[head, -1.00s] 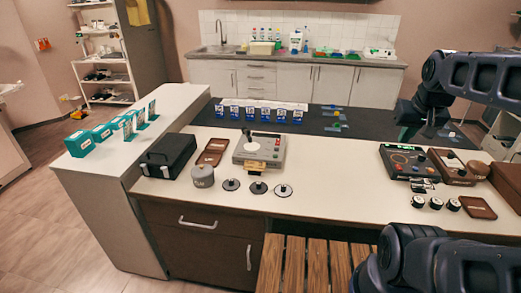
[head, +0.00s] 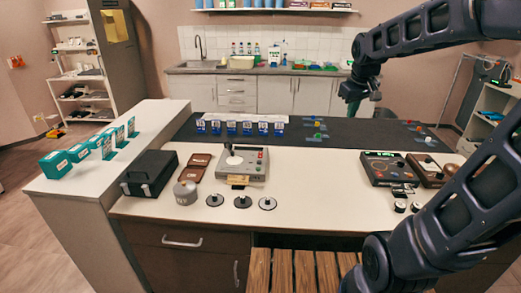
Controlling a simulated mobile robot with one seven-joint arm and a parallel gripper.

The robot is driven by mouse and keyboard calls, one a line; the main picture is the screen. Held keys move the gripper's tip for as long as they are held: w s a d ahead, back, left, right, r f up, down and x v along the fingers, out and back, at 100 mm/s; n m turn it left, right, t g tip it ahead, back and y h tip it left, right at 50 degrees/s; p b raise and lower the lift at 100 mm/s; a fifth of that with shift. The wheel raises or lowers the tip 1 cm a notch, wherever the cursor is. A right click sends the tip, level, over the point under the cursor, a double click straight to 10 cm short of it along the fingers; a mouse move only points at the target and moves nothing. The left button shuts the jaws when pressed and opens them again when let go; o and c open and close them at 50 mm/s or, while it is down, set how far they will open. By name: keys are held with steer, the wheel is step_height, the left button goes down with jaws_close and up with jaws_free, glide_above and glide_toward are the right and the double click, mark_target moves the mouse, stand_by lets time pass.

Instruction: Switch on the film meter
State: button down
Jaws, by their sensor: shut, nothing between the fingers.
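A grey bench instrument (head: 245,166) stands on the white counter, left of centre in the head view. It has a light round piece on an upright on top, small buttons with a red one at its right side, and a yellowish label in front. It looks like the film meter, but its lettering is too small to read. A second device with a dark panel (head: 387,168) stands farther right. My gripper (head: 352,104) is shut and empty. It points down over the back of the counter, to the right of the grey instrument and apart from it.
A black case (head: 150,174), brown trays (head: 195,167), a grey round canister (head: 185,193) and dark discs (head: 243,202) lie around the instrument. Blue-white cards (head: 247,128) stand behind it. Wooden slats (head: 305,272) are in front. The counter between both devices is clear.

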steer(key=w+a+f+n, duration=0.2)
steer(key=w+a+n, duration=0.2)
steer(key=w+a, duration=0.5)
steer(key=n+g, duration=0.2)
steer(key=n, duration=0.7)
glide_above(261, 153)
steer(key=s, duration=0.2)
step_height(261, 153, down, 19)
steer(key=shift+a+r, duration=0.15)
steer(key=shift+s, duration=0.1)
steer(key=f, duration=0.4)
steer(key=w+f, duration=0.1)
steer(key=f, duration=0.4)
steer(key=w+f, duration=0.1)
steer(key=f, duration=0.3)
steer(key=shift+f, duration=0.4)
